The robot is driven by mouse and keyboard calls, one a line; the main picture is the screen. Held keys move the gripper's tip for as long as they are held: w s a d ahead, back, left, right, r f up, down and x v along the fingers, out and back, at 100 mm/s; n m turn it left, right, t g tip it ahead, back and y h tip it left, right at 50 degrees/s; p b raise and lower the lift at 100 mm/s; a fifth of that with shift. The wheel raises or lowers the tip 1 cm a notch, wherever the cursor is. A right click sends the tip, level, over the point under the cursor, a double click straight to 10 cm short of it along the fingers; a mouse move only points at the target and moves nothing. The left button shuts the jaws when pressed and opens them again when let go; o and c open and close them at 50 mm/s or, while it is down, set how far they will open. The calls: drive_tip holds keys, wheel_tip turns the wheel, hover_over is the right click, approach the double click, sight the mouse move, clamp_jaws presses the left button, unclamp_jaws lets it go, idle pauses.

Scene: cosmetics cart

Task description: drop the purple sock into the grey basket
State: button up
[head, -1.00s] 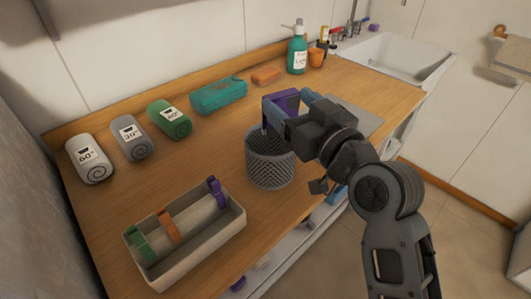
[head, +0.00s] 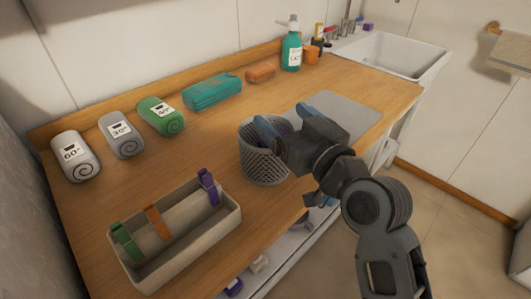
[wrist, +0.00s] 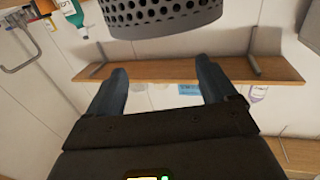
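The grey basket (head: 264,163) is a round perforated bin on the wooden counter. Its rim also shows at the top of the wrist view (wrist: 165,18). A patch of the purple sock (head: 283,127) shows inside the basket's mouth, mostly hidden by my gripper and the basket wall. My gripper (head: 284,120) is at the basket's upper right rim. In the wrist view its two blue-grey fingers (wrist: 160,75) stand wide apart with nothing between them.
A beige tray (head: 188,256) with green, orange and purple pegs stands at front left. Rolled towels (head: 122,136), a teal packet (head: 212,92), an orange bar (head: 261,73) and a green bottle (head: 291,52) line the back. A grey mat (head: 350,112) and sink (head: 395,58) lie right.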

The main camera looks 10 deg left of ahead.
drive_tip(key=shift+o, duration=1.2)
drive_tip(key=shift+s+d, duration=0.1)
drive_tip(key=b+v, duration=0.2)
drive_tip(key=v, duration=0.5)
drive_tip(key=shift+s+d, duration=0.15)
drive_tip(key=shift+s, duration=0.1)
